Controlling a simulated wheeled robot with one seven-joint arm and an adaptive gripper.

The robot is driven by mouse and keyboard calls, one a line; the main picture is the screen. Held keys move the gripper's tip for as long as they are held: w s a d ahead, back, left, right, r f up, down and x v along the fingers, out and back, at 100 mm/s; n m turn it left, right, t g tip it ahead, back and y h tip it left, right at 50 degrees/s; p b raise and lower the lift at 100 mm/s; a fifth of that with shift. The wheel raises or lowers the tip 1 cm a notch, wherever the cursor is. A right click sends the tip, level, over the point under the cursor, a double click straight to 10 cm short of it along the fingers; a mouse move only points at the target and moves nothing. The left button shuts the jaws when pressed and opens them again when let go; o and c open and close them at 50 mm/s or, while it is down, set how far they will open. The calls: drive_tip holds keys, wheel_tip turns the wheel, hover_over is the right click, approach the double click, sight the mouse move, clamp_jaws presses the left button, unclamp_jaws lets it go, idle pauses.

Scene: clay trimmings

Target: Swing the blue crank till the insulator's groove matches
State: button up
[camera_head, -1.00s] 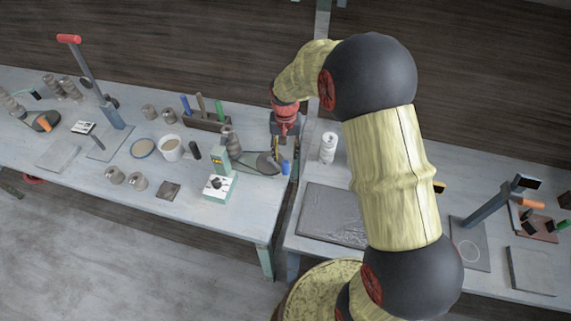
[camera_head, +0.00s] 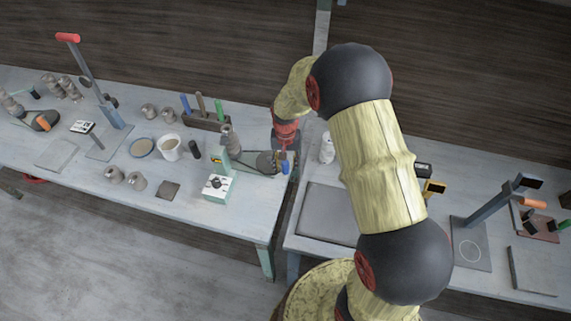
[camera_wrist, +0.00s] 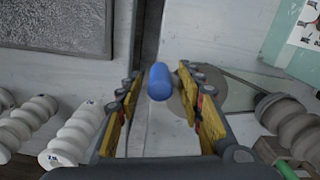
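The blue crank handle (camera_head: 285,167) stands at the right end of the fixture on the left bench. In the wrist view the blue crank handle (camera_wrist: 159,82) shows between my fingertips, with gaps on both sides. My gripper (camera_wrist: 160,92) is open around or just above it; the depth is hard to tell. In the head view my gripper (camera_head: 284,148) is partly hidden by the arm. The grey ribbed insulator (camera_head: 231,140) is mounted on the fixture, left of the crank; it also shows in the wrist view (camera_wrist: 292,122). Its groove match cannot be read.
A gap separates the benches. White ribbed insulators (camera_wrist: 75,135) and a grey slab (camera_head: 326,213) are on the right bench.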

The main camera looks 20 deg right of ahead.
drive_tip(key=shift+c, duration=1.2)
clamp_jaws()
